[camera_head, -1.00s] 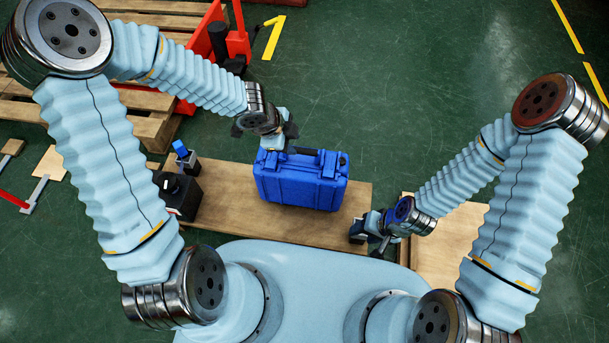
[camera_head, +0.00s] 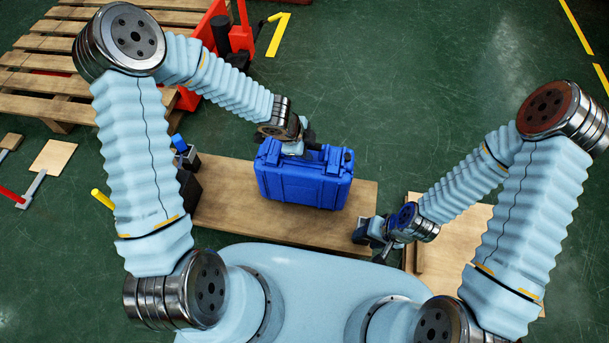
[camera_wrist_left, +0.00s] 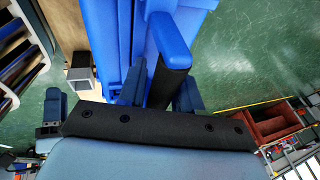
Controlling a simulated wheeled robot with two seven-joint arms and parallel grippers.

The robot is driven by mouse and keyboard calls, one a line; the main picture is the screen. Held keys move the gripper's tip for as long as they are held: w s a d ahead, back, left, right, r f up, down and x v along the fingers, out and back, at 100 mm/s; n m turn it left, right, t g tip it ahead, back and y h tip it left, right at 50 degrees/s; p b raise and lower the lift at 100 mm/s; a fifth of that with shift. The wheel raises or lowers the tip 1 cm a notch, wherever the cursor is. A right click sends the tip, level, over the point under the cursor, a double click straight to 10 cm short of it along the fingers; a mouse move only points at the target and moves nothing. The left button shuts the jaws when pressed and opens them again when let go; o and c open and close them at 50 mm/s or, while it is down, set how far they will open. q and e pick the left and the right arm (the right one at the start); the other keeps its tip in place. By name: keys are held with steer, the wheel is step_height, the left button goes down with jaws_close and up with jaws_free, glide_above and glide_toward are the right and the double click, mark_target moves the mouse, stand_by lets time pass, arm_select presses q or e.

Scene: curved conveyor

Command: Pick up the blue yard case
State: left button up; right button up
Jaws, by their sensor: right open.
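The blue yard case (camera_head: 303,185) stands upright on a wooden board, its handle on top. It also shows large and close in the left wrist view (camera_wrist_left: 95,40). My left gripper (camera_head: 303,147) is at the top of the case by the handle. In the left wrist view the dark handle grip (camera_wrist_left: 172,78) lies between the fingers of my left gripper (camera_wrist_left: 160,92); whether they are closed on it I cannot tell. My right gripper (camera_head: 368,238) is open and empty, low to the right of the case and apart from it.
The wooden board (camera_head: 225,210) has bare room left of the case. A small dark item with a blue top (camera_head: 184,152) stands at its left end. A pallet (camera_head: 50,75) and a red pallet jack (camera_head: 240,35) are behind left. Another board (camera_head: 455,240) lies at right.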

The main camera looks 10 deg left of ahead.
arm_select(q)
jaws_close()
stand_by(1.2)
